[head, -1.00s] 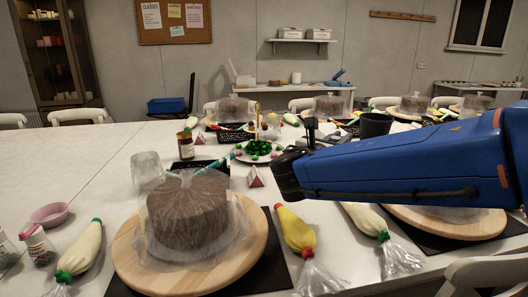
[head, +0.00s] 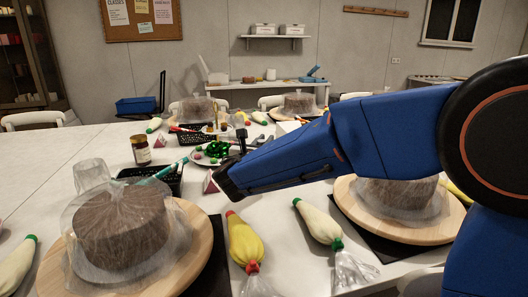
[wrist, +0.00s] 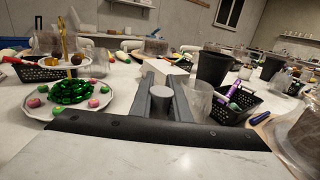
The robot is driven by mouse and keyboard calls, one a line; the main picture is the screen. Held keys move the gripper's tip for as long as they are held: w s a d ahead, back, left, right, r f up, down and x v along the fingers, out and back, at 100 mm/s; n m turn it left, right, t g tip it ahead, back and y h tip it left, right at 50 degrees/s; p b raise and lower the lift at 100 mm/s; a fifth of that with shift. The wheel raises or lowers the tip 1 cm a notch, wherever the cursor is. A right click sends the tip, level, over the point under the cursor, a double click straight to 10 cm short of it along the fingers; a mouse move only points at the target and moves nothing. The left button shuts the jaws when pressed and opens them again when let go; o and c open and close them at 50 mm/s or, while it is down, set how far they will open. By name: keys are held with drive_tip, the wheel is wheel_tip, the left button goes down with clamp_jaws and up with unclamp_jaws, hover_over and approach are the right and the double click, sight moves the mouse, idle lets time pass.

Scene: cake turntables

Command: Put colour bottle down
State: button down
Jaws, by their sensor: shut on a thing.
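My gripper (wrist: 167,98) shows in the wrist view with its two grey fingers closed around a small grey, round-topped piece, the colour bottle (wrist: 161,93). Only a little of the bottle shows between the fingers; its colour and lower part are hidden. The fingers are above the white table, between a plate of green icing and a black basket. In the head view the dark end of my arm is near the plate; the fingertips and the bottle are hidden there.
Wrapped cakes (head: 123,228) on wooden turntables and piping bags (head: 245,240) crowd the front. White table (head: 60,165) is clear at left.

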drive_tip(key=shift+f, duration=1.9)
drive_tip(key=c, duration=1.7)
unclamp_jaws()
drive_tip(key=shift+o, duration=0.2)
drive_tip(key=v, duration=1.2)
